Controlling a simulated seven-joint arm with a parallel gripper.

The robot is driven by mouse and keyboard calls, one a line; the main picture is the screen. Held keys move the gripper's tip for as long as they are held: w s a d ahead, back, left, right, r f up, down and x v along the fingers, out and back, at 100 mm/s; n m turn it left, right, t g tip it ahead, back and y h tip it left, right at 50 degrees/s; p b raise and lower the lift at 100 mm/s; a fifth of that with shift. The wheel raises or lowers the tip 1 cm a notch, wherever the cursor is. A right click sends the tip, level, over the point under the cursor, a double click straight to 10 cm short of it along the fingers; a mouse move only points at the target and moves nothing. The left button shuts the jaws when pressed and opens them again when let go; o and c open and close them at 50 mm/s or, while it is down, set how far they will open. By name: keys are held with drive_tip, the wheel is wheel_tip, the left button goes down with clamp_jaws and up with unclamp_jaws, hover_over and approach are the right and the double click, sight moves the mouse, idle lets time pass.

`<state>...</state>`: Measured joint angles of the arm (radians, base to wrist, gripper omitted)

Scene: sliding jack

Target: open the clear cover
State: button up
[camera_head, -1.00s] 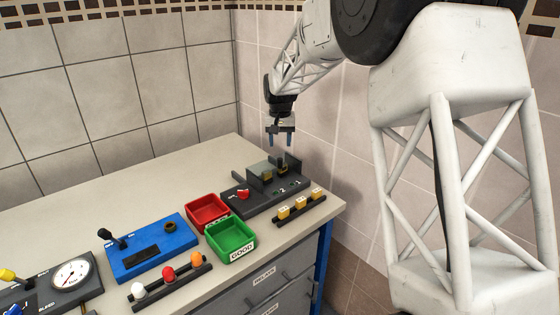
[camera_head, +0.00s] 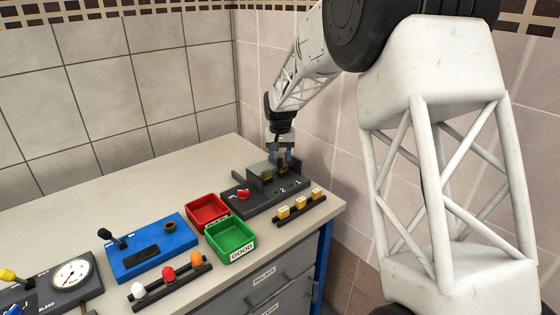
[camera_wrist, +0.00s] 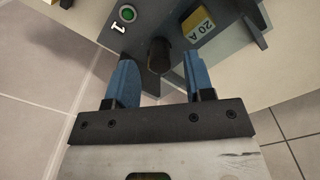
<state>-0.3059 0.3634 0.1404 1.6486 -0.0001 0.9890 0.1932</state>
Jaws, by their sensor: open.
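The clear cover (camera_head: 260,168) appears as a small greyish see-through panel on the dark device (camera_head: 243,203) at the table's right end. My gripper (camera_head: 281,158) is at the back of this device, pointing down, with open fingers. In the wrist view, the two blue fingers of my gripper (camera_wrist: 160,66) are apart, with a dark knob (camera_wrist: 159,52) showing between them. I cannot tell whether they touch it. A yellow block marked 20 A (camera_wrist: 201,27) and a green round light (camera_wrist: 128,13) show beside it. The cover's edges are not clear in the wrist view.
A red bin (camera_head: 207,210) and a green bin (camera_head: 231,238) stand left of the device. A rack with yellow blocks (camera_head: 300,208) lies in front of it. A tiled wall is close behind and right. The table's back left is clear.

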sight(274, 167)
drive_tip(key=shift+f, duration=1.15)
clamp_jaws()
